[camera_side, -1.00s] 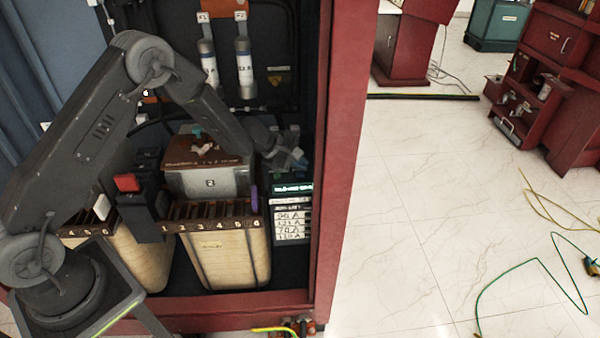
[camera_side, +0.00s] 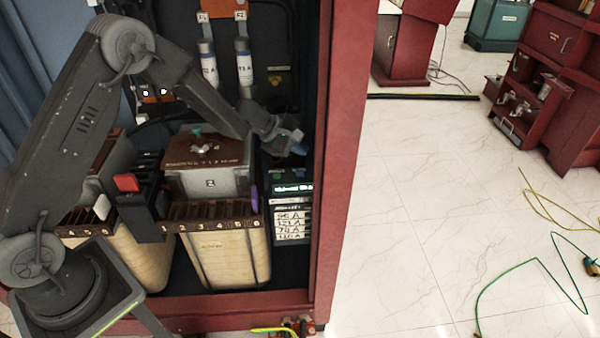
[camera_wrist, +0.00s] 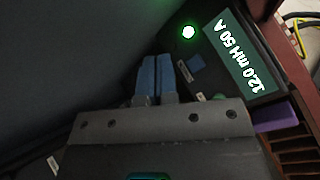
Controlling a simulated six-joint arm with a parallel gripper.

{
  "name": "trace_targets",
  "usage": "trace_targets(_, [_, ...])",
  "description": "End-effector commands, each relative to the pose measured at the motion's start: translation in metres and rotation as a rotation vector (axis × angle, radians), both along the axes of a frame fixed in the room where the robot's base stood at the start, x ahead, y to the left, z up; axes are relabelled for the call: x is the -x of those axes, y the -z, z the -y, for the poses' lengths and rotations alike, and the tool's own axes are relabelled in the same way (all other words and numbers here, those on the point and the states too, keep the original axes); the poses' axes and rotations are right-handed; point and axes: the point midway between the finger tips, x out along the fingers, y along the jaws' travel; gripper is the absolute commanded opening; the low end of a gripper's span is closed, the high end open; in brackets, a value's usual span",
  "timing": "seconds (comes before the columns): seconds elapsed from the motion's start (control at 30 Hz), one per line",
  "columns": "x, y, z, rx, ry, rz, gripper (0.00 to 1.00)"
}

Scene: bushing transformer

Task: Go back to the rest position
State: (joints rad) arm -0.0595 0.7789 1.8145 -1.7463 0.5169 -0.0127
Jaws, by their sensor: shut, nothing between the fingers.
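My gripper (camera_side: 297,142) hangs inside the red cabinet at its right side, above a dark device with a green display (camera_side: 292,188). Its fingers are shut and hold nothing. In the wrist view the two blue fingertips (camera_wrist: 153,78) lie side by side, touching. The device's display (camera_wrist: 243,58) reads "12.0 mH 50 A" there, with a lit green round light (camera_wrist: 188,32) beside it. The fingertips are apart from the device in the side view.
A metal box with a brown top (camera_side: 208,165) stands left of my gripper. Numbered slotted racks (camera_side: 212,214) sit in front, with a purple piece (camera_side: 253,194) at the right end. The red cabinet post (camera_side: 345,150) is close on the right. Two white cylinders (camera_side: 243,65) hang behind.

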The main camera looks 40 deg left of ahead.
Motion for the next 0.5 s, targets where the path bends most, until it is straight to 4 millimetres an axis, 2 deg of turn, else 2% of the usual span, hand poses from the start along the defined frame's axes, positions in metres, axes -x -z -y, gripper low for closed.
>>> trace_targets(0.4, [0.0, 0.0, 0.0, -0.001, 0.001, 0.001, 0.0])
trace_targets(0.5, [0.002, -0.013, 0.004, -0.011, 0.029, 0.019, 0.0])
